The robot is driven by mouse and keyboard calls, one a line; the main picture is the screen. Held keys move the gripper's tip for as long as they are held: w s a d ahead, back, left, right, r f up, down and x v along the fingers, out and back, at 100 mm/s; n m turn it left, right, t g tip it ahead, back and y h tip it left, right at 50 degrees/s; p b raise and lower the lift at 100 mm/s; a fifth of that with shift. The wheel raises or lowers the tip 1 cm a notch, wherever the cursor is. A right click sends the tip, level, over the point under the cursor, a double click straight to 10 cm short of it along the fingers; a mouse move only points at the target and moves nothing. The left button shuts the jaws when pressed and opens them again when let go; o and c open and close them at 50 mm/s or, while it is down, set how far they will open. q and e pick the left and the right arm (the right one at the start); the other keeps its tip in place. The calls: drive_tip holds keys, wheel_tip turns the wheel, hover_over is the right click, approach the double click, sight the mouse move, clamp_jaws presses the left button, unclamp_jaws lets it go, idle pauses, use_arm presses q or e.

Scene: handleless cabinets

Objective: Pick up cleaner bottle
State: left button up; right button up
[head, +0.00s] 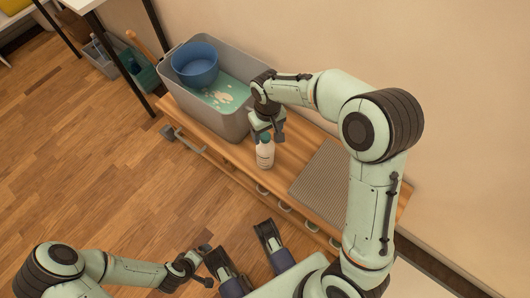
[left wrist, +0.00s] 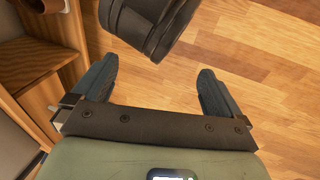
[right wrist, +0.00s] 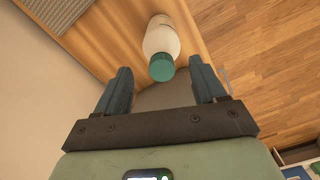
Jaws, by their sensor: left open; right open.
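The cleaner bottle (head: 265,153) is white with a teal cap and stands upright on the wooden bench top, just in front of the grey tub. My right gripper (head: 267,131) is above it in the head view, partly hiding the cap. In the right wrist view the bottle (right wrist: 161,45) lies ahead of the open fingers (right wrist: 163,88), its teal cap toward them and roughly centred. The fingers do not appear to hold it. My left gripper (head: 206,265) is low at the lower left of the head view; in the left wrist view its fingers (left wrist: 159,82) are open and empty.
A grey tub (head: 230,123) with a blue bowl (head: 195,64) and greenish liquid stands left of the bottle. A ribbed grey mat (head: 322,184) lies to its right. The wooden bench (head: 245,158) runs along the wall. Open wooden floor (head: 90,170) is at left.

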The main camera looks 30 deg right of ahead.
sight(265, 136)
drive_tip(key=f, duration=0.1)
drive_tip(key=f+b, duration=0.1)
drive_tip(key=f, duration=0.1)
drive_tip(key=w+f, duration=0.1)
drive_tip(key=f, duration=0.1)
drive_tip(key=shift+b, duration=0.35)
use_arm(q)
drive_tip(key=w+f, duration=0.1)
drive_tip(key=w+a+f, duration=0.1)
drive_tip(key=shift+w+a+t, duration=0.2)
drive_tip(key=shift+w+t, duration=0.15)
drive_tip(key=shift+t, duration=0.05)
use_arm(e)
clamp_jaws()
drive_tip(key=shift+r, duration=0.15)
